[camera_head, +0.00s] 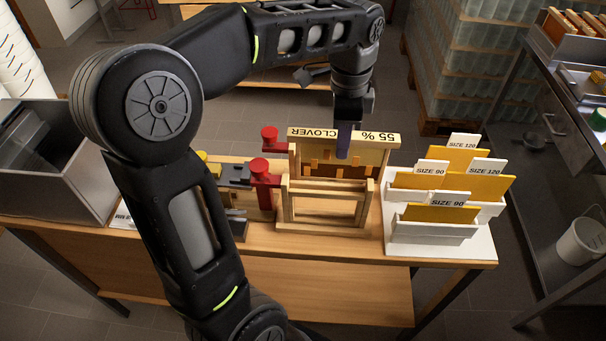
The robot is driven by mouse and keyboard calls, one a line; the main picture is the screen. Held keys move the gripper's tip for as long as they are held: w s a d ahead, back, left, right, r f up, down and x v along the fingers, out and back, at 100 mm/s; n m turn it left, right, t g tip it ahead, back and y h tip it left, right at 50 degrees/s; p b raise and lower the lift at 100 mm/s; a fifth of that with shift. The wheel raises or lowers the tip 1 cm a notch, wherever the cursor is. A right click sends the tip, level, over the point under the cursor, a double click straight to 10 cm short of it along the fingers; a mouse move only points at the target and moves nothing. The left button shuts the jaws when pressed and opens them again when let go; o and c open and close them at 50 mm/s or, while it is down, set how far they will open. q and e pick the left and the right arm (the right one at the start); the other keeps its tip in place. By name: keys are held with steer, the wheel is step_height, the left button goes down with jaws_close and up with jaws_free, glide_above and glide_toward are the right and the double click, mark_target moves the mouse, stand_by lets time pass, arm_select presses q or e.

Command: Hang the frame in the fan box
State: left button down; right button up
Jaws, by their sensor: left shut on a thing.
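My left gripper (344,143) points down and is shut on the top bar of a wooden frame. The frame (376,139) carries an upside-down label reading "CLOVER 55 %" and has a brown and orange comb-like panel below the bar. It stands upright over or just behind an open wooden stand (284,208) on the table. Whether the frame rests on the stand or hangs clear above it, I cannot tell. No part is marked as the fan box; the open stand may be it. My right gripper is not in view.
Red knobs (262,167) stand left of the wooden stand. A white rack (432,231) with yellow sheets marked "SIZE 90" and "SIZE 120" is at the right. A grey metal bin (88,190) is at the left. The table's front strip (330,246) is clear.

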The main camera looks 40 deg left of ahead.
mark_target(339, 173)
arm_select(q)
step_height(339, 173, down, 6)
steer(key=shift+r, duration=0.1)
steer(key=shift+p, duration=0.3)
steer(key=shift+f, duration=1.9)
steer(key=shift+f, duration=0.15)
steer(key=c, duration=1.2)
jaws_free()
step_height(339, 173, up, 12)
steer(key=shift+r, duration=0.15)
steer(key=shift+o, duration=0.3)
